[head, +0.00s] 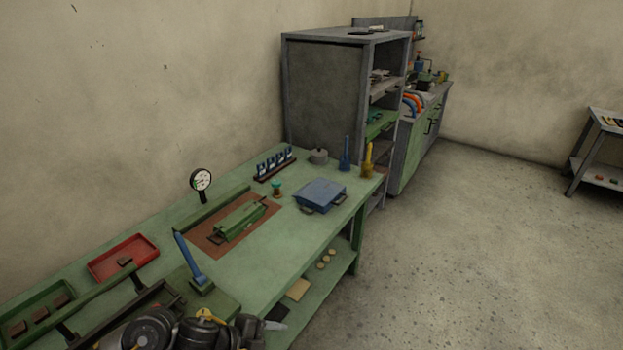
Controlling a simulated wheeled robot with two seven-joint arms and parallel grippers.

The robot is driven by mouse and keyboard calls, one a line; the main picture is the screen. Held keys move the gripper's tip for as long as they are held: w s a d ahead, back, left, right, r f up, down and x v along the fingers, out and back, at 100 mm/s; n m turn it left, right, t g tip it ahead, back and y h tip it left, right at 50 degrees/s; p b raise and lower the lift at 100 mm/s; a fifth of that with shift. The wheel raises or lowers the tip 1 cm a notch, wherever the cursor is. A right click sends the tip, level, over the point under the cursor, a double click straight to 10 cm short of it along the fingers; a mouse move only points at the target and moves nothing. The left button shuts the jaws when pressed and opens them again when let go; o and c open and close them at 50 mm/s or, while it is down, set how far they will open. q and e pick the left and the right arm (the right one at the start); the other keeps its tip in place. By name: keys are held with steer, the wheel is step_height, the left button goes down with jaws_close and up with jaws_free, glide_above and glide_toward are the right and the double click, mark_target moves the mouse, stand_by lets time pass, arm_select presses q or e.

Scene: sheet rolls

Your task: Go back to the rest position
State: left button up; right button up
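Dark rounded links of my arm show at the bottom edge, left of the middle, in front of the green bench (290,240). What seems to be my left gripper (262,324) is at their right end, low by the bench's front edge. Its fingers are too small and cut off to tell whether they are open or shut. I see nothing clearly held. My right gripper is not in view.
On the bench are a red tray (124,258), a blue case (320,195), a green roller device (240,221), a dial gauge (201,181) and a blue upright tool (190,262). A grey shelf cabinet (325,95) stands behind.

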arm_select(q)
steer(key=s+a+f+n+y, duration=0.2)
steer(key=s+a+n+y, duration=0.2)
steer(key=s+a+n, duration=0.6)
steer(key=s+a+f+n+y, duration=0.2)
steer(key=s+a+n+y, duration=0.25)
steer(key=s+n, duration=0.5)
step_height(320, 180, down, 31)
steer(key=s+a+n+g+b, duration=0.1)
steer(key=s+n+g+b, duration=0.1)
steer(key=b, duration=0.2)
steer(key=s+a+f+g+b, duration=0.1)
steer(key=s+a+f+b, duration=0.1)
steer(key=s+f, duration=1.3)
step_height(320, 180, down, 2)
steer(key=shift+a+m, duration=0.35)
steer(key=shift+a, duration=0.15)
